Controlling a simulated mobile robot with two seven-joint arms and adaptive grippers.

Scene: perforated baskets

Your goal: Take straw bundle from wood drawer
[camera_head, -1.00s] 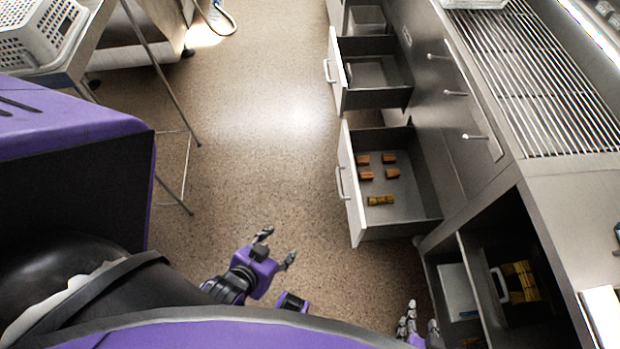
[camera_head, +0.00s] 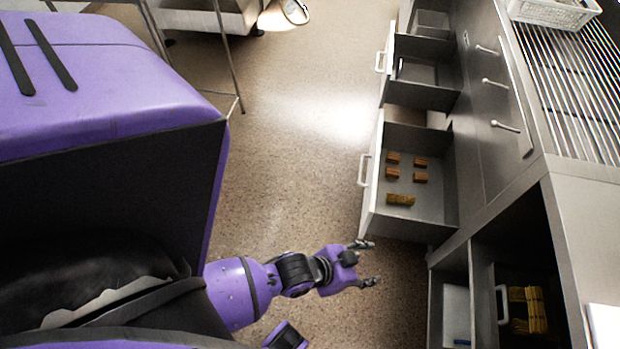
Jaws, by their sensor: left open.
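The open drawer (camera_head: 437,215) with brown blocks stands out from the counter, right of centre. A small yellow straw bundle (camera_head: 400,199) lies on its floor near the front corner closest to me. Several brown wood-like blocks (camera_head: 392,173) lie behind it in two rows. My left gripper (camera_head: 366,263) is open and empty, its fingers pointing right. It is outside the drawer, just below its near front corner in the picture, and apart from the bundle. My right gripper is not in view.
More yellow bundles (camera_head: 528,310) sit in an open compartment at the lower right. A white perforated basket (camera_head: 555,12) rests on the slatted counter top. The floor left of the drawers is clear.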

